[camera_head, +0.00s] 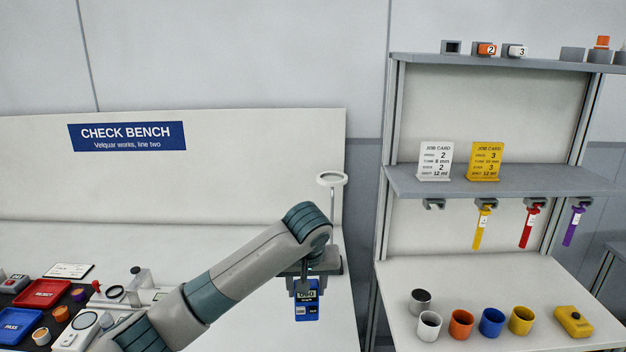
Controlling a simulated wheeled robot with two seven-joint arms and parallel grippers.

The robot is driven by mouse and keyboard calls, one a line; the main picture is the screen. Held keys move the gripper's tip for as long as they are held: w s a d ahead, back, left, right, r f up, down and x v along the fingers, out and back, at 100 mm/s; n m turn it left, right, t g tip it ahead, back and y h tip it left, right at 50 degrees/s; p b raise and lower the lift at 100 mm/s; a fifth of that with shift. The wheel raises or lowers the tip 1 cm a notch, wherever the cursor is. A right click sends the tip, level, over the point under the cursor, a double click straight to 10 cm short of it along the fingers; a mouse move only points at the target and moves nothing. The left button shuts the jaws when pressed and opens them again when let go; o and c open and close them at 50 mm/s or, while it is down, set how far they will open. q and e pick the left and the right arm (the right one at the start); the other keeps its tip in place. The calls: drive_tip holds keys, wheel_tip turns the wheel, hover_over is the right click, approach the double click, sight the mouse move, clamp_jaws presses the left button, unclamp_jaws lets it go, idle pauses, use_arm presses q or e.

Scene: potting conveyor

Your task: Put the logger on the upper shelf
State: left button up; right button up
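A blue handheld device (307,311) with a small screen, which looks like the logger, hangs upright below my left gripper (306,284). The fingers are shut on its top end. It is held over the right end of the check bench, left of the shelf rack. The rack's top shelf (500,58) is at the upper right, above and well right of my gripper. A middle shelf (540,184) lies below it. My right gripper is not in view.
The middle shelf holds a white card (435,160) and a yellow card (485,161); coloured tags hang below. Cups and a yellow device (573,321) stand on the rack's lower surface.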

use_arm(q)
drive_tip(key=s+a+b, duration=0.2)
drive_tip(key=s+a, duration=1.4)
drive_tip(key=a, duration=0.3)
drive_tip(key=shift+s+m, duration=0.2)
drive_tip(key=shift+m, duration=0.2)
drive_tip(key=shift+d, duration=0.15)
idle(0.4)
